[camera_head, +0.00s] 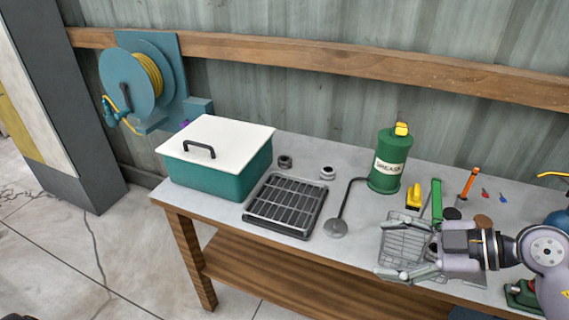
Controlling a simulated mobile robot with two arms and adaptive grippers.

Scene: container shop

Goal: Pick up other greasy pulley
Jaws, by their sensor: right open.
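Two small round metal parts that look like pulleys sit on the grey workbench top (352,258), behind the black grate. The darker pulley (285,162) is beside the teal box, and the lighter grey pulley (327,173) is to its right. They are too small to tell how greasy they are. My right gripper (390,249) is open over the wire basket at the bench's front right, well apart from both pulleys. It holds nothing that I can see. My left gripper is not in view.
A teal box with a white lid (218,140) stands left of the pulleys. The black grate (287,205) lies in front. A green grease can (390,162) with a long spout stands right. The wire basket (404,243) is under my right gripper. Several tools lie at the right.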

